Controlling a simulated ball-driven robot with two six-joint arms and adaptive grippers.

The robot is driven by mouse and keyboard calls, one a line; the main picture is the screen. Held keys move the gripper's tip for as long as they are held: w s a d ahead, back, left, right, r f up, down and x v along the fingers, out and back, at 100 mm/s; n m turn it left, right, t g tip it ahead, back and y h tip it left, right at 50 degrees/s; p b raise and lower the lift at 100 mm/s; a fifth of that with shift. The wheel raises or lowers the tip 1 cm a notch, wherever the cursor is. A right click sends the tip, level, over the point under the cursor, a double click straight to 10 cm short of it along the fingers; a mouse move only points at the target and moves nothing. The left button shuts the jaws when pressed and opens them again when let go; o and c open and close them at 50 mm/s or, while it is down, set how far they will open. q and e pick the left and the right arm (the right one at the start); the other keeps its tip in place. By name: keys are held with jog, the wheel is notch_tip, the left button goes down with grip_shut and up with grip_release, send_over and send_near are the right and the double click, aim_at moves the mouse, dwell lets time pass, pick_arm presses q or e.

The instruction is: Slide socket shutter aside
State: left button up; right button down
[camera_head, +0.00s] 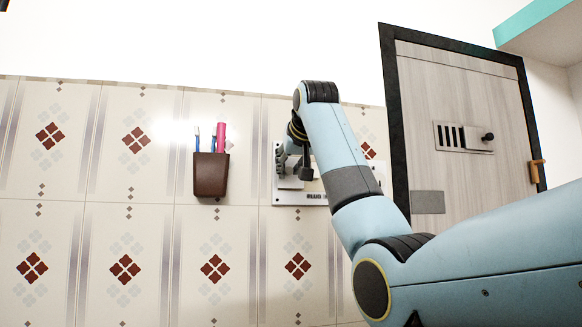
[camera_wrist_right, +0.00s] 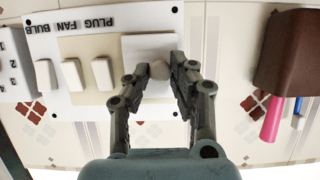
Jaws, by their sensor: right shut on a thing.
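The white socket panel (camera_head: 281,202) is on the tiled wall, largely hidden behind my right arm in the head view. In the wrist view the panel (camera_wrist_right: 150,20) appears upside down, with the label PLUG FAN BULB and several white rocker switches (camera_wrist_right: 72,75). The socket shutter (camera_wrist_right: 135,52) is a pale square plate at the panel's end nearest the pen holder, with a small round knob (camera_wrist_right: 160,70). My right gripper (camera_wrist_right: 163,75) has its fingertips on both sides of this knob, shut on it. It also shows in the head view (camera_head: 289,168). My left gripper is not in view.
A brown pen holder (camera_head: 211,175) with pens and a pink marker hangs left of the panel; it is close beside the gripper in the wrist view (camera_wrist_right: 289,55). A grey wooden door (camera_head: 450,90) with a dark frame and a sliding latch (camera_head: 464,137) stands at right.

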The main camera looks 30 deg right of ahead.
jog(key=w+a+p, duration=0.1)
jog(key=a+p, duration=0.1)
jog(key=a, duration=0.5)
jog(key=shift+w, duration=0.4)
jog(key=shift+a+r, duration=0.1)
jog(key=shift+a, duration=0.05)
jog(key=c, duration=1.6)
grip_release()
jog(key=o, duration=0.5)
jog(key=shift+w+a, duration=0.15)
jog(key=shift+a, duration=0.1)
jog(key=shift+c, duration=0.2)
jog(key=v, duration=1.2)
